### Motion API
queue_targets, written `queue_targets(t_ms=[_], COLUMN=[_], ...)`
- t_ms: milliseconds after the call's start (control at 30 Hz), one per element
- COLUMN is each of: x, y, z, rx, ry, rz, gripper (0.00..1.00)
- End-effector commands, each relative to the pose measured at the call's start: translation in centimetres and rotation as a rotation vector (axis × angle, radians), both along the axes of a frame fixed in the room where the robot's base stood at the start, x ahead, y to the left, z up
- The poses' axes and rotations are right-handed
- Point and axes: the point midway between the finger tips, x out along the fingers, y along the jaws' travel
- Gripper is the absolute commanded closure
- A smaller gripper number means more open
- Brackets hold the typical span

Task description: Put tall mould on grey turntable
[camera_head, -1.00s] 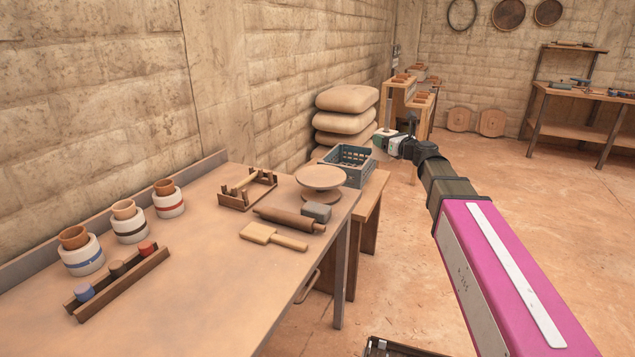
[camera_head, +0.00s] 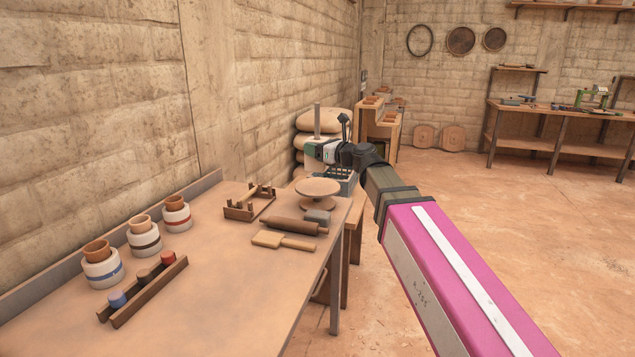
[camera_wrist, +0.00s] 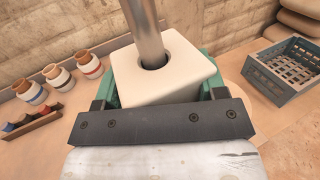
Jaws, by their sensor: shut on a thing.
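My gripper (camera_head: 318,151) is shut on a white, square-edged mould (camera_wrist: 190,80). The mould has a round hole in its top, and a grey metal rod (camera_wrist: 145,28) stands up out of it. In the head view the rod (camera_head: 317,118) rises above my gripper, and little of the mould shows. A round turntable (camera_head: 318,187), dusty tan-grey, stands on the workbench. My gripper is above and behind it in the head view. In the wrist view a pale curved edge shows to the right of the mould, mostly hidden; I cannot tell its gap below the mould.
On the bench (camera_head: 215,270) are a rolling pin (camera_head: 290,226), a paddle (camera_head: 280,241), a small grey block (camera_head: 317,216), a wooden rack (camera_head: 248,203), several banded jars (camera_head: 144,238) and a stamp holder (camera_head: 145,290). A blue-grey crate (camera_wrist: 285,68) is beyond. The front bench area is clear.

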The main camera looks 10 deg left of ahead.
Motion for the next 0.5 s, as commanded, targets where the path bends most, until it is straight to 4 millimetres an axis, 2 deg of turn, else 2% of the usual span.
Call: queue_targets(t_ms=[500], x=[9.2], y=[2.3], z=[-5.4], rx=[0.0], ry=[0.001], rz=[-0.001], gripper=[0.71])
